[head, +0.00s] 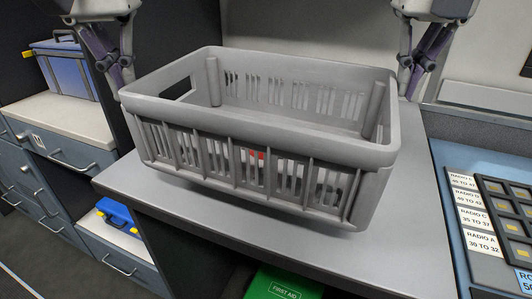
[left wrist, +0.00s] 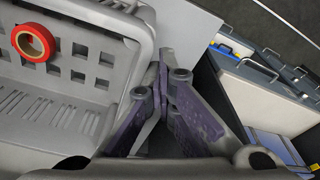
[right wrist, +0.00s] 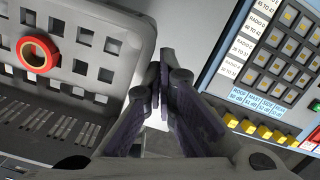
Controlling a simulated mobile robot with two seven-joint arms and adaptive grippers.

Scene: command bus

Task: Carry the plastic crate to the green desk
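The grey plastic crate (head: 275,138) fills the middle of the head view, upright over a grey desk top. Its end walls show in the left wrist view (left wrist: 130,60) and the right wrist view (right wrist: 135,50). A red tape roll (left wrist: 33,43) lies inside it. My left gripper (head: 118,85) is at the crate's left end, fingers together just outside the rim. My right gripper (head: 404,88) is at the right end, fingers also together beside the rim. The crate hides part of the fingertips in the head view; I cannot tell whether they touch it. I see no green desk.
The grey desk top (head: 400,262) is under the crate. A green first aid box (head: 285,286) is below its front edge. A radio panel (head: 495,215) stands on the right. Drawer cabinets (head: 65,155) and a blue case (head: 68,72) are on the left, with dark floor beside them.

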